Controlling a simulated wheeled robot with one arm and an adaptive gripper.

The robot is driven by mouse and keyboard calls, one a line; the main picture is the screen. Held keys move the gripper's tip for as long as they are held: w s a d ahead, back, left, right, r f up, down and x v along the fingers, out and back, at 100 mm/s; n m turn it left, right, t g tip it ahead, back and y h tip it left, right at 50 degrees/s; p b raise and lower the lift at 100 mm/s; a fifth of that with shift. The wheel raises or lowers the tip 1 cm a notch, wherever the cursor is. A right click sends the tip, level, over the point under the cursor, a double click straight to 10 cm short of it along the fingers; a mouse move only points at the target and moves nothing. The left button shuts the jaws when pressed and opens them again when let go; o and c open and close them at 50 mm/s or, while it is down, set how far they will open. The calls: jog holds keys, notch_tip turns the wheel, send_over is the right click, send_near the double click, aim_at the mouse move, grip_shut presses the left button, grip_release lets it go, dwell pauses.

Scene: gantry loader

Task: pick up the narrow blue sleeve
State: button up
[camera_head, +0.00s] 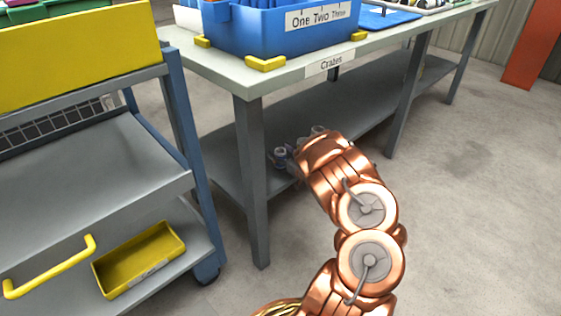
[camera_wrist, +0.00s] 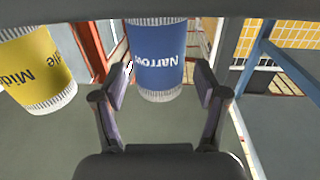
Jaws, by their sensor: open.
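The narrow blue sleeve (camera_wrist: 157,75) shows at the top middle of the wrist view, with a pale ribbed end and the word "Narrow" upside down on it. My gripper (camera_wrist: 163,82) is open, with one finger on each side of the sleeve in the picture and a gap to each. I cannot tell how deep the sleeve sits between the fingers. In the head view my arm reaches under the table to its lower shelf (camera_head: 226,160); its end is mostly hidden and small there.
A yellow sleeve (camera_wrist: 38,75) marked "Middle" stands left of the blue one. The table (camera_head: 222,75) marked "Crates" bears a blue crate (camera_head: 262,38) above my arm. A grey cart (camera_head: 100,165) with a yellow tray (camera_head: 142,262) stands at the left. The floor at right is clear.

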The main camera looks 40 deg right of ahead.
grip_shut()
dwell(0.6)
